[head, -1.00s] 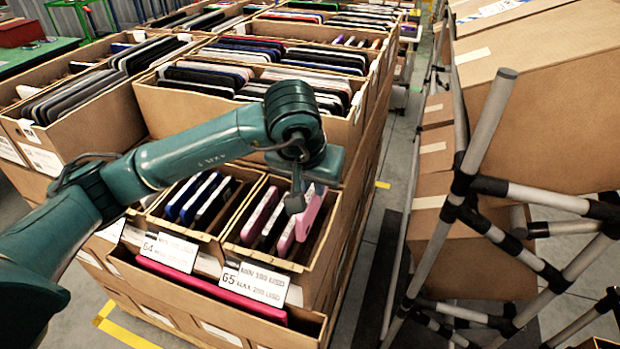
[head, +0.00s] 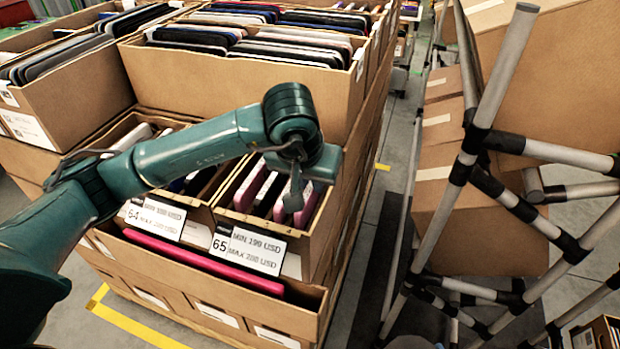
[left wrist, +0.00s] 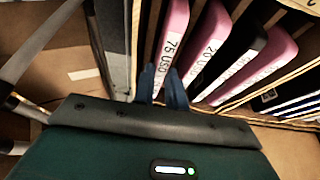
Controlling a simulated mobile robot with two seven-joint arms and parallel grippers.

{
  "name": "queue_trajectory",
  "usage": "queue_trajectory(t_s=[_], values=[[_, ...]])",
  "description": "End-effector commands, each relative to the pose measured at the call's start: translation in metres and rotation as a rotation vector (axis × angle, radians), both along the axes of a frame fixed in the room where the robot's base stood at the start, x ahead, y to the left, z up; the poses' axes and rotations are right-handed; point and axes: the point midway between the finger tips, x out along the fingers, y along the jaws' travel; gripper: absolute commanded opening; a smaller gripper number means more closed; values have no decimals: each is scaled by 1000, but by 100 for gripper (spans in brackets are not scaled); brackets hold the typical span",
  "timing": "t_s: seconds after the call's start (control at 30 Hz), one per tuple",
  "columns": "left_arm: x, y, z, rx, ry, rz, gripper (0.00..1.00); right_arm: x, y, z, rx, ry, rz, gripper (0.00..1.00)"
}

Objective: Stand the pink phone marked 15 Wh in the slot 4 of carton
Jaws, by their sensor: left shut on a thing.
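My left gripper (head: 293,203) is over the right front compartment of the carton (head: 318,240) with the 65 label. It is shut on a pink phone (head: 307,206) at the right end of the row. In the left wrist view the fingers (left wrist: 161,86) close at the edge of this pink phone (left wrist: 174,38), whose label reads 75 USD. Beside it stand a second pink phone (left wrist: 209,45), a black phone (left wrist: 240,50) and another pink one (left wrist: 268,62). My right gripper is not in view.
A front tray holds a long pink item (head: 205,262). The 64 label (head: 155,218) and 65 label (head: 248,249) stand behind it. Larger cartons of devices (head: 240,85) rise behind. A tube rack (head: 490,120) with tilted cartons stands right, across a floor gap.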

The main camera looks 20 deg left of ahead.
Motion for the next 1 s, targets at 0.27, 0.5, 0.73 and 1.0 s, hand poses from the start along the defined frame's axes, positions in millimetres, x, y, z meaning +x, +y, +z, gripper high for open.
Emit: queue_trajectory(t_s=[0.27,0.5,0.73,1.0], values=[[0,0,1,0,-2,0,0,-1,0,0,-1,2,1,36],[0,0,1,0,-2,0,0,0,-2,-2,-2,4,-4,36],[0,0,-1,0,-2,0,0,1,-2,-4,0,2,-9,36],[0,0,-3,0,-2,0,0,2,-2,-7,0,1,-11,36]])
